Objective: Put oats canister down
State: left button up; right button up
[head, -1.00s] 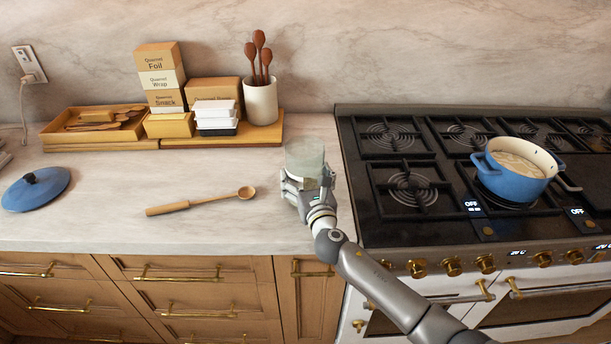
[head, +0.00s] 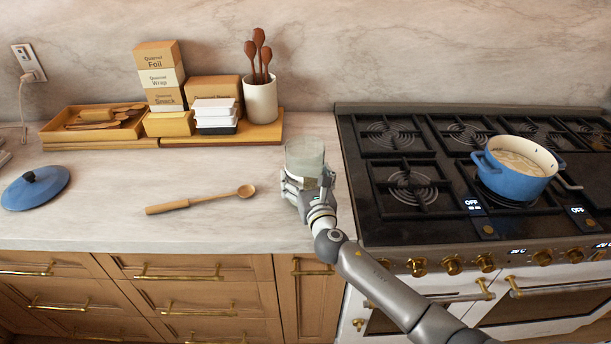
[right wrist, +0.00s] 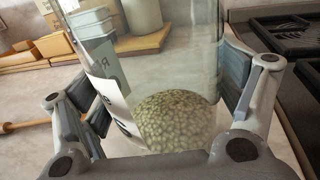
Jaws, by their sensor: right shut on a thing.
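The oats canister (head: 304,157) is a clear container at the right end of the counter, beside the stove. In the right wrist view the canister (right wrist: 175,75) is see-through, with a pale label and oats piled low inside. My right gripper (head: 308,183) is shut on it, with a finger pad on each side in the right wrist view (right wrist: 165,95). The canister looks upright in the head view. Its base is hidden by the gripper, so I cannot tell whether it touches the counter. My left gripper is not in view.
A wooden spoon (head: 200,201) and a blue lid (head: 36,188) lie on the counter to the left. A wooden tray (head: 270,133) with boxes and a utensil crock (head: 261,101) stands behind. A blue pot (head: 513,180) sits on the stove (head: 440,217). Counter between spoon and tray is clear.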

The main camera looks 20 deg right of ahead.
jog(key=shift+f+b, duration=0.45)
jog(key=shift+f, duration=0.15)
dwell(0.3)
jog(key=o, duration=1)
jog(key=shift+s, duration=0.2)
jog(key=s, duration=1.1)
jog(key=shift+s+a, duration=0.35)
jog(key=shift+a, duration=0.05)
